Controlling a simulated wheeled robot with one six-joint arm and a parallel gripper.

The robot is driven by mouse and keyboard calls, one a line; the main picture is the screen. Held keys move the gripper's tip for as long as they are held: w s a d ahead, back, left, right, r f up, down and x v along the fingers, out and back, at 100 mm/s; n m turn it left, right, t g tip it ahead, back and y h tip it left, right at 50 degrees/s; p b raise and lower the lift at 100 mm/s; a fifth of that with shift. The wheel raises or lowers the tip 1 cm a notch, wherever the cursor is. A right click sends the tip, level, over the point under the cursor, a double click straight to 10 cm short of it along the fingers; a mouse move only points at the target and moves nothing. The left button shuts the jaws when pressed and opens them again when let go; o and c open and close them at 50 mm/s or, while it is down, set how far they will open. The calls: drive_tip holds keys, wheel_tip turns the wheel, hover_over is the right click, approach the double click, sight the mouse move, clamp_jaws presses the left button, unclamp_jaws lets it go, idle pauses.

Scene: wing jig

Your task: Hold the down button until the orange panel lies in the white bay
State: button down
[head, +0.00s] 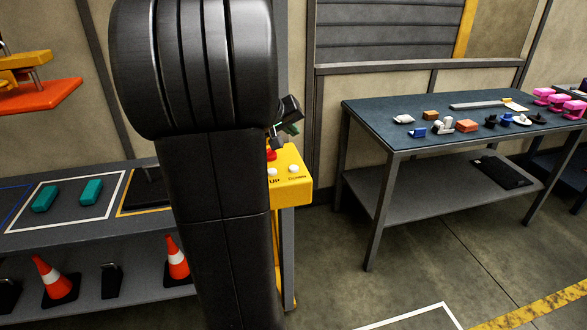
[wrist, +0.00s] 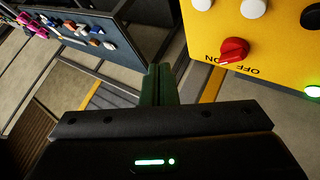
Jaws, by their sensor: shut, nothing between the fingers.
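The orange panel (head: 40,96) hangs level in the air at the upper left of the head view, cut by the picture edge. The white bay (head: 100,216) is a white outline on the bench below it, with two teal blocks (head: 90,191) inside. The yellow control box (head: 296,187) carries white UP (head: 272,171) and DOWN (head: 294,168) buttons. In the wrist view its red ON/OFF knob (wrist: 234,50) shows, and a green lamp (wrist: 312,91) is lit. My gripper (head: 291,127) is shut and empty, above the box and apart from the buttons; its fingertips (wrist: 160,72) show in the wrist view.
My arm hides part of the bench and box. A yellow lifter part (head: 25,60) is above the panel. Orange cones (head: 52,280) stand on the lower shelf. A blue-topped table (head: 380,112) with small parts stands to the right. Open floor (head: 400,280) lies between.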

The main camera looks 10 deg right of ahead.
drive_tip(key=b, duration=0.5)
hover_over(292, 169)
wheel_tip(292, 169, down, 7)
drive_tip(key=shift+f+b, duration=0.55)
drive_tip(key=shift+f, duration=0.05)
drive_tip(key=shift+f, duration=0.1)
idle(1.2)
drive_tip(key=shift+f+b, duration=0.35)
drive_tip(key=shift+b, duration=0.3)
drive_tip(key=shift+f+b, duration=0.4)
drive_tip(key=shift+b, duration=0.15)
idle(0.5)
idle(2.7)
drive_tip(key=shift+r+p, duration=0.55)
drive_tip(key=shift+r, duration=0.35)
drive_tip(key=shift+r, duration=0.1)
